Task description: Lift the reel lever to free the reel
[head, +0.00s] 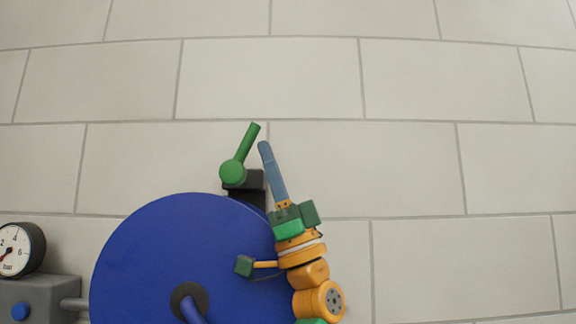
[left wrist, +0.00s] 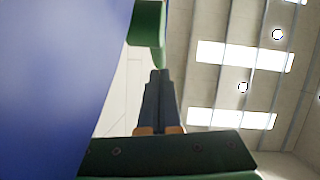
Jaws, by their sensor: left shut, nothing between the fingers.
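The reel lever (head: 243,145) is a green bar on a round green hub, fixed to a black block (head: 246,187) at the top of the blue reel (head: 150,255). The bar points up and leans slightly right. My left gripper (head: 263,146) is shut and empty, its long grey-blue fingers pointing up just right of the bar, with a small gap in the head view. In the left wrist view, a green piece that looks like the lever (left wrist: 147,22) is just beyond the fingertips (left wrist: 160,72). I cannot tell whether they touch. My right gripper is not in view.
A round pressure gauge (head: 20,249) sits on a grey box (head: 35,297) with a blue knob at the lower left. The reel fills the lower middle, with a dark hub (head: 186,296). The tiled wall (head: 450,160) behind is bare, and the right side is free.

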